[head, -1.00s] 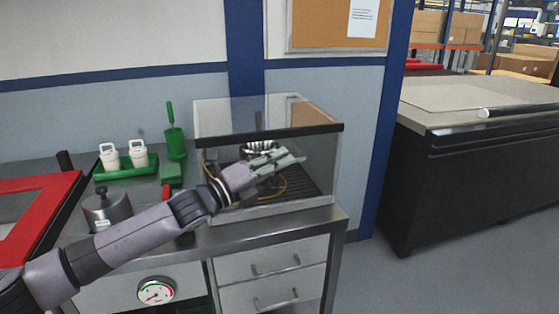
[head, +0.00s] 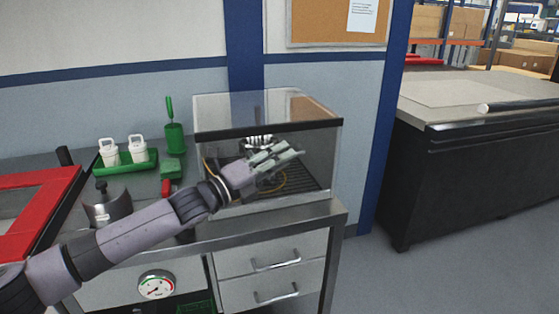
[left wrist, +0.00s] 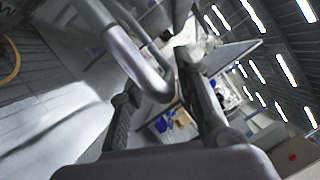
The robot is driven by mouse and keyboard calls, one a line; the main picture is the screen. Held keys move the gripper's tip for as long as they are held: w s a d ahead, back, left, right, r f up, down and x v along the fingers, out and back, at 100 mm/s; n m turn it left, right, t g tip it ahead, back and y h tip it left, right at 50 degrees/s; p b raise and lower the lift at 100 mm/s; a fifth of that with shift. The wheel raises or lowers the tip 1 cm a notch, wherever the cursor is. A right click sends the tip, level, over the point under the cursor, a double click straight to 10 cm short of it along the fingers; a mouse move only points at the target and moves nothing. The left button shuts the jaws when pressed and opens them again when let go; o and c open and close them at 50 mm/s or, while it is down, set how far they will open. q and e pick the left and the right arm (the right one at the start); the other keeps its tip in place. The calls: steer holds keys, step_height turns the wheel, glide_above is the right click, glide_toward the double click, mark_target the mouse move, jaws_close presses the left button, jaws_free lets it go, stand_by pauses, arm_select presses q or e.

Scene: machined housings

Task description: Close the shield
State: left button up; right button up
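The shield is a clear box-like cover (head: 318,160) with a dark strip along its upper front edge, standing on the steel bench in the head view. A round metal part (head: 258,141) and a yellowish cable show in it, over a dark ribbed floor. My left gripper (head: 283,153) overlaps the front of the shield, below the dark strip. Whether it is inside or in front, or touches anything, I cannot tell. Its fingers look apart and empty. My right gripper is out of view.
A green tray (head: 125,168) with two white lidded containers, a green holder (head: 175,138) and a metal pot (head: 104,207), partly hidden by my arm, stand left of the shield. A red frame (head: 30,208) is at far left. Drawers (head: 272,262) are below. Floor at right is clear.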

arm_select(q)
steer(key=shift+a, duration=0.1)
steer(key=v, duration=1.2)
